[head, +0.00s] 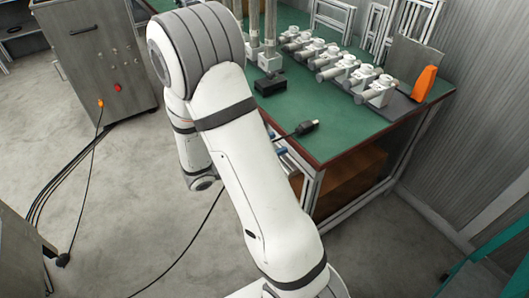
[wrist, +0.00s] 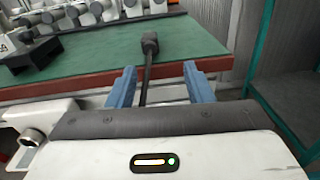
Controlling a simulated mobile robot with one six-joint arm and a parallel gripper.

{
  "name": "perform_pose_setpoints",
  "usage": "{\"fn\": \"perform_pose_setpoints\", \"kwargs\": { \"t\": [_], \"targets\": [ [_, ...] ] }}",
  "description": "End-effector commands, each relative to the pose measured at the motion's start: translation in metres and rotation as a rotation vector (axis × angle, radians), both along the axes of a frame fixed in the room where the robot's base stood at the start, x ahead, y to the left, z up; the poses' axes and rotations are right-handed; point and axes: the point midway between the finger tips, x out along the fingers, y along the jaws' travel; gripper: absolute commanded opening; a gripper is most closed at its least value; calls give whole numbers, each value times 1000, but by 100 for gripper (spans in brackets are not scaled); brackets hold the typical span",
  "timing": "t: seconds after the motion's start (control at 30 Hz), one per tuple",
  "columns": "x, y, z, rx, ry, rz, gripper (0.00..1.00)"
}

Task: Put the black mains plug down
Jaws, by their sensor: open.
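The black mains plug (head: 308,127) lies on the green tabletop (head: 335,138) close to its front edge. Its black cable runs left from it and goes out of sight behind my arm. In the wrist view the plug (wrist: 150,43) is ahead of my gripper (wrist: 160,84), beyond the fingertips. The cable runs from the plug back between the two blue fingers. The fingers are wide apart and neither visibly touches the cable. In the head view my arm hides most of the gripper; a bit of blue finger shows by the table edge.
A black block (head: 270,86) stands on the table left of the plug. Several white and grey fittings (head: 345,69) line the back, with an orange piece (head: 425,83) at the right. A grey cabinet (head: 92,55) stands at the left. The tabletop right of the plug is clear.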

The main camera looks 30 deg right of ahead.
Motion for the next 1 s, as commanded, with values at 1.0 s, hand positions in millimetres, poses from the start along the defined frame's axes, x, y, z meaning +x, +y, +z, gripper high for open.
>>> {"fn": "perform_pose_setpoints", "kwargs": {
  "t": [1.0],
  "targets": [
    [-115,139,54,1291,-1226,-1146,47]
  ]
}}
